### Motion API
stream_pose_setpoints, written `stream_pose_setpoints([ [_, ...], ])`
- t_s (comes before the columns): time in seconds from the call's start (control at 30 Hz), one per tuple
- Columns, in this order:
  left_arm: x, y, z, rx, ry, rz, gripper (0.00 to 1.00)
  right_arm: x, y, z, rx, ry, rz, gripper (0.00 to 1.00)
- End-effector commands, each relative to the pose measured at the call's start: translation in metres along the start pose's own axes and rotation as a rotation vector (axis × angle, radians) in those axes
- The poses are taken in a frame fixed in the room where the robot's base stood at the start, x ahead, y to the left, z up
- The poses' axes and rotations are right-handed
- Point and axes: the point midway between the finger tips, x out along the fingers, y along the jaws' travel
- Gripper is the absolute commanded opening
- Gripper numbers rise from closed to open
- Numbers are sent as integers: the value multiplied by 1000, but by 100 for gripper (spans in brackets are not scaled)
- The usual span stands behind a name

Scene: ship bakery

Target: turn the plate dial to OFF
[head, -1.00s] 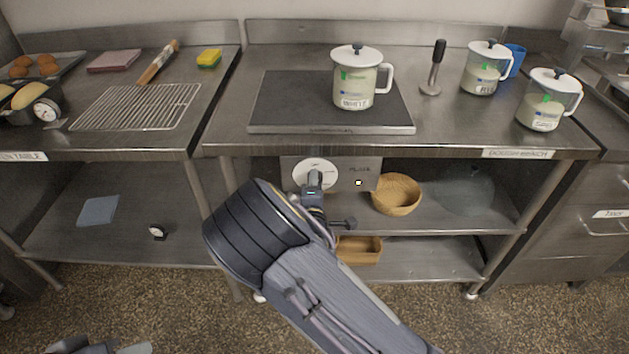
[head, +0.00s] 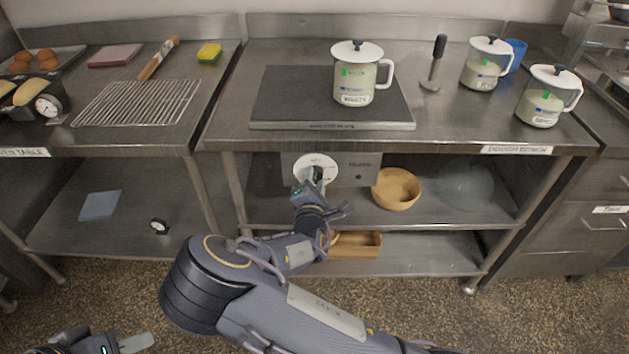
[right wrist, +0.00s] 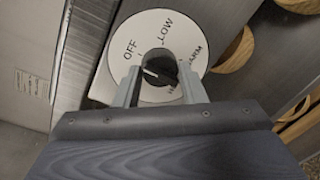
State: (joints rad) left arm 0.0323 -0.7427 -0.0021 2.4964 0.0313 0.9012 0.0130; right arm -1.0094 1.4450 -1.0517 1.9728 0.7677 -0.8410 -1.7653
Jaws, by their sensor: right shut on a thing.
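The plate dial (right wrist: 185,38) is a white disc with a black knob (right wrist: 160,64) on the panel below the worktop. OFF, LOW and WARM can be read in the right wrist view; another label is partly hidden by a finger. A white mark on the knob points left, a little below the OFF lettering. My right gripper (right wrist: 161,88) is shut on the knob, one finger on each side. In the head view the dial (head: 316,163) is partly covered by my right gripper (head: 312,178). My left gripper (head: 125,345) is at the bottom left, its jaws unclear.
The warming plate (head: 285,98) on the worktop bears a lidded jug (head: 354,80). A wooden bowl (head: 397,188) stands on the shelf right of the dial, and a wooden tray (head: 358,245) on the shelf below. The worktop edge overhangs the panel.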

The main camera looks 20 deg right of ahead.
Motion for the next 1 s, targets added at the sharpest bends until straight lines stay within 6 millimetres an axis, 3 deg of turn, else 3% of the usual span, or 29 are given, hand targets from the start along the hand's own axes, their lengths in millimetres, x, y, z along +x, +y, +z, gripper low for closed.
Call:
stream_pose_setpoints([
  [0.33, 0, 0, 0, 0, 0, 0, 31, 0, 0, 0, -1, 0, 0, 14],
  [0.37, 0, 0, 0, 0, 0, 0, 31, 0, 0, 0, -1, 0, 0, 41],
  [0.5, 0, 0, 0, 0, 0, 0, 31, 0, 0, 0, -1, 0, 0, 58],
  [0.8, 0, 0, 0, 0, 0, 0, 31, -2, 0, 0, 0, 1, 0, 58],
  [1.0, 1, -1, 1, 0, 0, 0, 31, -29, 1, -1, -2, 3, 2, 58],
])
